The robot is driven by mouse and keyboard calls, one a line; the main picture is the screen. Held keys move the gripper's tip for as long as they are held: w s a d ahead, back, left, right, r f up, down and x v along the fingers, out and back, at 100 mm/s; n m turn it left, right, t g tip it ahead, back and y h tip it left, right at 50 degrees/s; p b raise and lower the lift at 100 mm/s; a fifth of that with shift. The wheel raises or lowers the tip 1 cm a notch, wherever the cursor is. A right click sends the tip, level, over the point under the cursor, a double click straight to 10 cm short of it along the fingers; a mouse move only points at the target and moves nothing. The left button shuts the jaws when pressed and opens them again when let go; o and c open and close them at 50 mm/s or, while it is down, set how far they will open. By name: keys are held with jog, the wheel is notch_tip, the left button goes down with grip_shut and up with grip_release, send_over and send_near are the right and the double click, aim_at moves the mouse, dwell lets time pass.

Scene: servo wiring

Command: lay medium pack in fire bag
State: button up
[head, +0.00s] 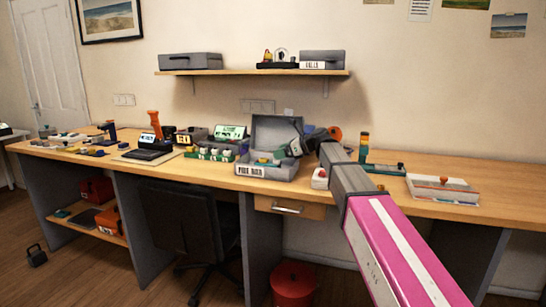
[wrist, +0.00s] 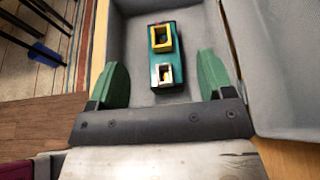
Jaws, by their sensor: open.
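The fire bag is an open grey case (head: 284,174) with a "FIRE BAG" label on its front and its lid up behind. Its grey inside (wrist: 131,42) fills the middle of the wrist view. A dark green pack (wrist: 155,79), with a yellow square piece and a smaller pale piece on top, lies flat on the bag's floor. I cannot tell its size class. My gripper (wrist: 161,82) is open, its green fingers apart on either side of the pack's near end, with clear gaps. In the head view my gripper (head: 296,147) is over the bag, its fingertips hard to make out.
A green tray (head: 215,154) of small parts stands just left of the bag. A black device with an orange handle (head: 154,124) is farther left. A white box (head: 442,189) and a teal stand (head: 383,168) are to the right. The bench's front right has bare room.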

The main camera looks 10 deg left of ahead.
jog(key=v, duration=0.7)
jog(key=shift+w+d, duration=0.1)
jog(key=shift+d, duration=0.05)
jog(key=shift+c, duration=0.2)
dwell(0.7)
